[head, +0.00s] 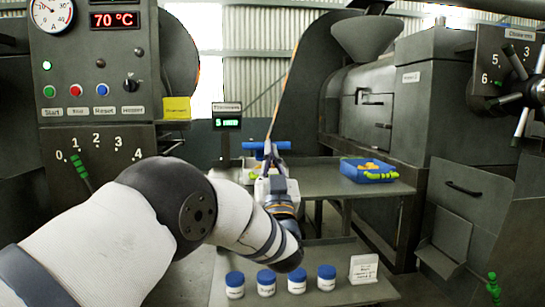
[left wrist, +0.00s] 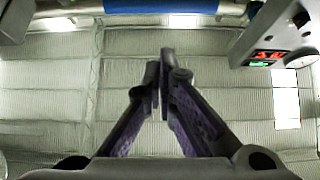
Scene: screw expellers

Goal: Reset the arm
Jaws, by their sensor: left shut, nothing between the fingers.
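My left arm (head: 100,235) comes in from the lower left and bends over the lower shelf. Its left gripper (head: 268,165) points away from me in front of the upper shelf, partly hidden by its own wrist. In the left wrist view the two dark fingers of the left gripper (left wrist: 161,85) are closed together, with nothing between them. They stand against a grey corrugated wall (left wrist: 60,95). My right gripper is in neither view.
A control panel (head: 95,75) stands left. Several blue-lidded jars (head: 297,283) and a white card (head: 363,268) stand on the lower shelf. A grey machine (head: 440,100) with a handwheel (head: 525,95) stands right.

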